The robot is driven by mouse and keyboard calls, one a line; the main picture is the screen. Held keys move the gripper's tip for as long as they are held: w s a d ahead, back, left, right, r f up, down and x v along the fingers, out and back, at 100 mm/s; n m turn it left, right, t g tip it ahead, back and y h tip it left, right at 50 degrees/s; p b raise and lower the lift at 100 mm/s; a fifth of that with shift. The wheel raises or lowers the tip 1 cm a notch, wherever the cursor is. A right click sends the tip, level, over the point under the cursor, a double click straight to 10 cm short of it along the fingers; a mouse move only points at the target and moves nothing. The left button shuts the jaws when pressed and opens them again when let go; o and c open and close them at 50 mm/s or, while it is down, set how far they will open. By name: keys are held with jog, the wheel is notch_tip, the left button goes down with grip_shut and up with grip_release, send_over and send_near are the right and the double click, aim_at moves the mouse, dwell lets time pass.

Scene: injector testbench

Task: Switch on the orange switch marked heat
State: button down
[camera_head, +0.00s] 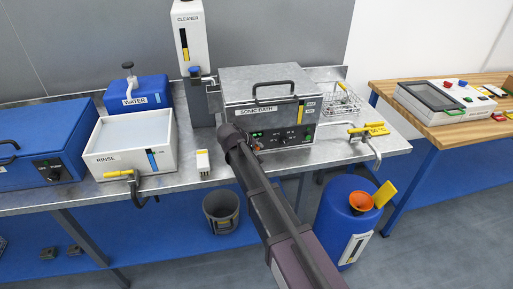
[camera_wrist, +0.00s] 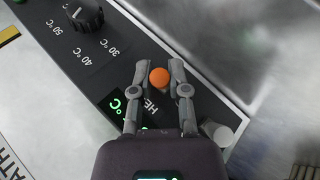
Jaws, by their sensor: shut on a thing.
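The orange switch (camera_wrist: 159,77) sits on the dark control panel (camera_wrist: 100,72) of the sonic bath (camera_head: 262,88). In the wrist view it shows as a round orange knob between the fingertips of my gripper (camera_wrist: 158,72), one finger on each side. The gripper is shut on it. The label beside it reads "HE", the rest hidden by my gripper. In the head view my gripper (camera_head: 238,140) reaches the left part of the panel and mostly covers the switch. The switch's on or off state cannot be told.
A black temperature knob (camera_wrist: 85,14) and a lit green display (camera_wrist: 116,104) are close to my gripper. A pale round knob (camera_wrist: 218,132) lies just right of it. The rinse tub (camera_head: 130,162) stands left, a wire basket (camera_head: 338,100) right.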

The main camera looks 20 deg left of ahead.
jog(key=c, duration=0.6)
grip_release()
jog(key=shift+f, duration=0.1)
